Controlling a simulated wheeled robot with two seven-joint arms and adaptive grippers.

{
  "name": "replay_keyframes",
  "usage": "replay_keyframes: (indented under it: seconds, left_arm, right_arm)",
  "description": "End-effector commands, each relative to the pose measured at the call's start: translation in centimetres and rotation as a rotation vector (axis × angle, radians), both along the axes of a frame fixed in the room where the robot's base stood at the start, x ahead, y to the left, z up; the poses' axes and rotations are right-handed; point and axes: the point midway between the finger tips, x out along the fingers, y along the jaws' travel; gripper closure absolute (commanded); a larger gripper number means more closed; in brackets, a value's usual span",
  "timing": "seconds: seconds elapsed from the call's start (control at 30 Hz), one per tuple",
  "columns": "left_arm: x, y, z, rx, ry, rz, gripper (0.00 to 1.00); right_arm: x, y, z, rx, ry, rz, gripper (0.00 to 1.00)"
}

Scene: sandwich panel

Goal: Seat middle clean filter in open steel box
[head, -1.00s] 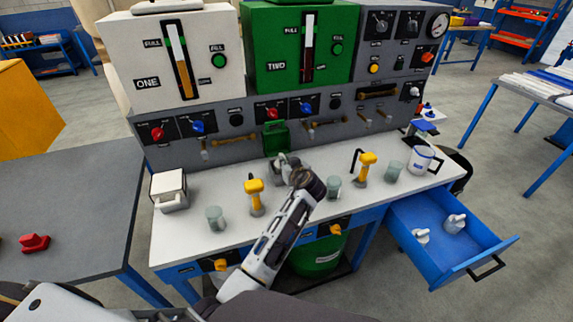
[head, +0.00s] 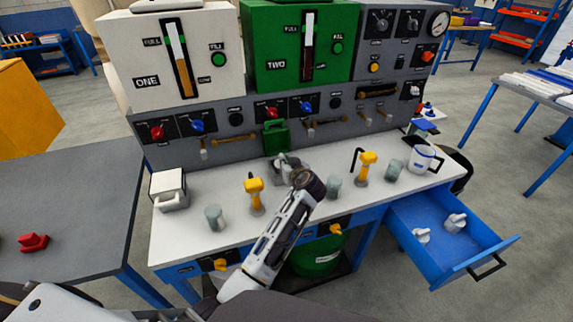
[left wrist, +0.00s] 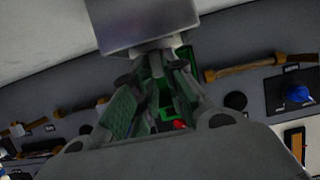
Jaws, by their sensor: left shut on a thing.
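My left gripper (head: 284,163) is at the back middle of the white bench, in front of a green open-looking housing (head: 275,137). In the left wrist view its fingers (left wrist: 155,72) close on a grey-and-white thing, seemingly a clean filter (left wrist: 150,38). The gripper and wrist hide most of it in the head view. A grey shape shows by the fingers in the head view, but I cannot tell whether it is the steel box. Two pale filters (head: 421,236) lie in the open blue drawer (head: 440,262), with a gap between them. My right gripper is not in view.
Yellow-handled tools (head: 255,193) and translucent grey cups (head: 215,217) stand on the bench. The panel behind has knobs and protruding levers (head: 233,139).

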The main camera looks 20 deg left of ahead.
Motion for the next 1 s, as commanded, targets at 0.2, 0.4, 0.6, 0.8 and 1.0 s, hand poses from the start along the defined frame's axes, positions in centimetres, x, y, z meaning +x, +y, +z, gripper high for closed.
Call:
replay_keyframes:
  seconds: [0.2,0.4,0.6,0.8,1.0]
  left_arm:
    - [0.0,-0.01,-0.22,0.0,0.0,0.0,1.0]
    - [0.0,-0.04,-0.18,0.0,0.0,0.0,0.62]
    - [0.0,-0.05,-0.18,0.0,0.0,-0.001,0.61]
    - [-0.01,-0.07,-0.13,-0.001,0.001,-0.001,0.61]
    - [-0.01,-0.06,0.37,0.0,0.0,-0.001,0.61]
  right_arm:
    - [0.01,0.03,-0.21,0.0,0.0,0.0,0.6]
    - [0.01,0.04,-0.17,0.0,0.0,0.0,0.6]
    - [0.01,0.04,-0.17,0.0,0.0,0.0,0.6]
    - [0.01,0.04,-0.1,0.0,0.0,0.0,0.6]
    - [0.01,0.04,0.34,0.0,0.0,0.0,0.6]
